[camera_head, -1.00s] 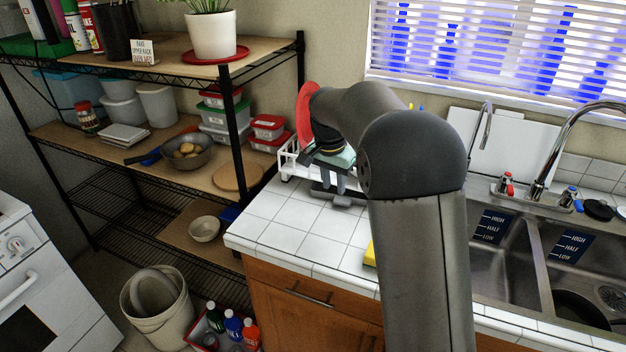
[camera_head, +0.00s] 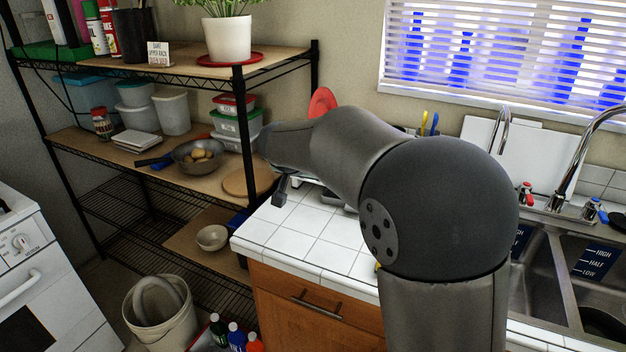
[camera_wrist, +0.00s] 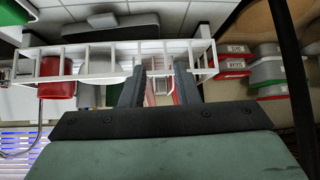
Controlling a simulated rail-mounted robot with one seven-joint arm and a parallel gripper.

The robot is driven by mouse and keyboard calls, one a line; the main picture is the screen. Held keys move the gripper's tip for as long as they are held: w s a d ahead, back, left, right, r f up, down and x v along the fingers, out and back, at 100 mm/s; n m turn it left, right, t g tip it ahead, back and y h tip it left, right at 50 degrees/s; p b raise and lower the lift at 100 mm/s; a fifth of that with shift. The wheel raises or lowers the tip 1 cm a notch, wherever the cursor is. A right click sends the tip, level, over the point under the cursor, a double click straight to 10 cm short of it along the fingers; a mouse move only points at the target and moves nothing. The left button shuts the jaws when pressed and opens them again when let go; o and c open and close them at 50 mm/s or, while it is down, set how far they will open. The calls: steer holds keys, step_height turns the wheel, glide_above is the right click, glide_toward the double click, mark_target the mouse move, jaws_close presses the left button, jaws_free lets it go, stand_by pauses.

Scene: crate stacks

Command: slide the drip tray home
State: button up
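The white dish rack (camera_wrist: 95,62) spans the upper wrist view, which looks upside down. In the head view my arm hides most of the rack, and a red plate (camera_head: 321,103) shows above the arm. I cannot make out the drip tray for certain in either view. My gripper (camera_wrist: 160,88) is open; its two dark fingers are apart and point at the rack's bars, with pale and reddish shapes visible in the gap. I cannot tell whether the fingers touch the rack. In the head view, part of my gripper (camera_head: 282,190) shows above the counter's left end.
The tiled counter (camera_head: 300,245) is clear at its front left. A wire shelf unit with a pan (camera_head: 197,155) and lidded tubs (camera_head: 235,125) stands close on the left. The sink and faucet (camera_head: 575,165) are at right. A bin (camera_head: 160,310) stands on the floor.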

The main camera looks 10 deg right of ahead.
mark_target(324, 191)
steer(key=p+x, duration=0.3)
steer(key=x, duration=1.4)
steer(key=shift+w+d+f, duration=0.1)
steer(key=shift+d+f, duration=0.1)
steer(key=shift+d, duration=0.05)
steer(key=shift+r, duration=0.15)
steer(key=shift+a, duration=0.1)
jaws_close()
jaws_free()
steer(key=shift+r, duration=0.1)
steer(key=b+v, duration=0.3)
steer(key=v, duration=1.4)
steer(key=shift+s+a, duration=0.15)
steer(key=shift+s, duration=0.05)
steer(key=shift+s, duration=0.1)
